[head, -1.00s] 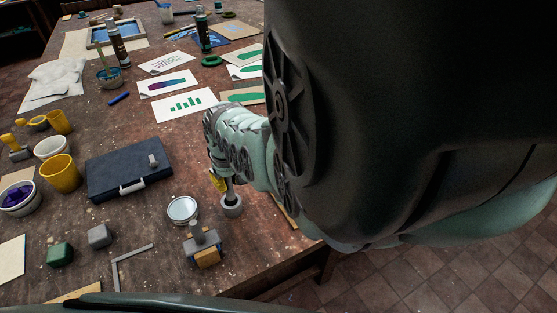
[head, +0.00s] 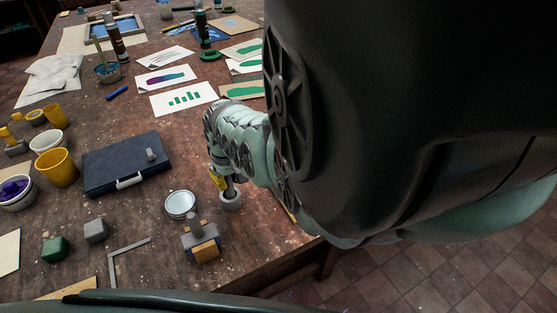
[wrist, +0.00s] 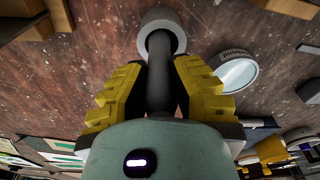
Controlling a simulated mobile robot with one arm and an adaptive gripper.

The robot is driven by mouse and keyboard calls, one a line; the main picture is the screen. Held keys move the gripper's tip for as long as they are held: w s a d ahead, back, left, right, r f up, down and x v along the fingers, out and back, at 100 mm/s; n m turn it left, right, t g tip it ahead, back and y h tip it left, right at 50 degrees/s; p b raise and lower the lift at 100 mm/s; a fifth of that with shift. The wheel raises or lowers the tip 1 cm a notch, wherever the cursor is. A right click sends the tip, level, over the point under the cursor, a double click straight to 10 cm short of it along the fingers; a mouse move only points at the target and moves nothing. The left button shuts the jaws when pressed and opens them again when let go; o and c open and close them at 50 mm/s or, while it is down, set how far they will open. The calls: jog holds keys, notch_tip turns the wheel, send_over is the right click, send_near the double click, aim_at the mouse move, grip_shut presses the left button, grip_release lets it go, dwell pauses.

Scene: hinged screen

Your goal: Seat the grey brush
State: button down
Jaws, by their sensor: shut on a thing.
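My gripper (wrist: 155,88) has its yellow fingers shut on the dark grey shaft of what looks like the grey brush (wrist: 160,65). In the head view the gripper (head: 219,182) is over the right part of the table, with the shaft pointing down. The shaft's far end meets a pale grey round piece (wrist: 150,20), which also shows in the head view (head: 231,202) at table level. I cannot tell whether this piece is a holder around the shaft or part of the brush, nor how deep the shaft sits. My arm hides the area behind it.
A round white-topped tin (head: 180,205) and a grey block with a wooden front (head: 203,244) stand close by on the left. A dark blue case (head: 125,165) lies further left. The table's right edge (head: 290,255) is close to the gripper.

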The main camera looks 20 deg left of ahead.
jog(key=shift+w, duration=0.1)
jog(key=c, duration=0.9)
grip_release()
jog(key=shift+r, duration=0.1)
jog(key=shift+r, duration=0.45)
jog(key=shift+d+r, duration=0.2)
jog(key=shift+r, duration=1.25)
jog(key=shift+s+d+r, duration=0.1)
jog(key=shift+r, duration=1.25)
jog(key=shift+s+d+r, duration=0.15)
jog(key=shift+r, duration=1.15)
jog(key=shift+s+d+r, duration=0.1)
jog(key=shift+r, duration=1.25)
jog(key=shift+w, duration=0.1)
